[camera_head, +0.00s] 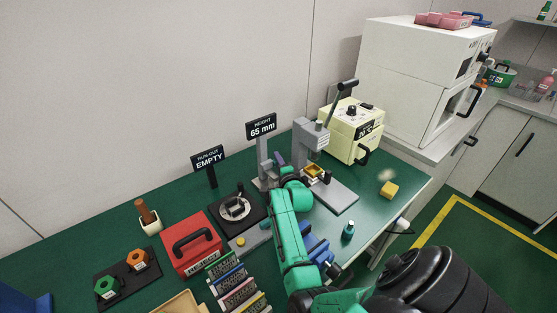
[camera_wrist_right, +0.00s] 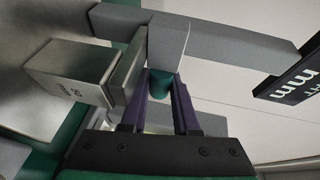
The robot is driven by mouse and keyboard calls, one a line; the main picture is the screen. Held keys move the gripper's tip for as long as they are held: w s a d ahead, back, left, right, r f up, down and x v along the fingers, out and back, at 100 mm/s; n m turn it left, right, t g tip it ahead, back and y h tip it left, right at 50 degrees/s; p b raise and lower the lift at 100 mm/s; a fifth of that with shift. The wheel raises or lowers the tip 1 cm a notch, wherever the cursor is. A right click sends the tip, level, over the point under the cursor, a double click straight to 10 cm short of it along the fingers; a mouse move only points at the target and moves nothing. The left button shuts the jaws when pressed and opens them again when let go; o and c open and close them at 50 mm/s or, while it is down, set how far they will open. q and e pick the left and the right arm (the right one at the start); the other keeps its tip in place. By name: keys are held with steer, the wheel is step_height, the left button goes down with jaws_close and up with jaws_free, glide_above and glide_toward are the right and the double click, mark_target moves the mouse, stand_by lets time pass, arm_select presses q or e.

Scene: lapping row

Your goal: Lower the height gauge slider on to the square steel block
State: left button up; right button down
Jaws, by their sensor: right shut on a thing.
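The height gauge stands at the back of the green table, its grey column (camera_head: 262,153) under a sign (camera_head: 261,127) reading "HEIGHT 65 mm". In the right wrist view the column (camera_wrist_right: 235,46) runs sideways, and the grey slider (camera_wrist_right: 168,38) sits around it. My right gripper (camera_head: 280,163) is at the gauge; in its wrist view its purple fingers (camera_wrist_right: 166,100) are shut on the slider's teal knob (camera_wrist_right: 160,86). The square steel block (camera_wrist_right: 78,68), with printed lettering, lies beside the slider's flat jaw (camera_wrist_right: 128,72); whether they touch is unclear. My left gripper is not in view.
A grey press (camera_head: 308,140) with a lever stands right of the gauge, before a cream box (camera_head: 352,132). A lapping plate (camera_head: 236,206) and a red case (camera_head: 191,243) are to the left. Labelled blocks (camera_head: 238,285) lie in front.

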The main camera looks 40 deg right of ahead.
steer(key=shift+r, duration=0.1)
steer(key=c, duration=0.7)
jaws_free()
steer(key=shift+o, duration=0.2)
steer(key=shift+w, duration=0.15)
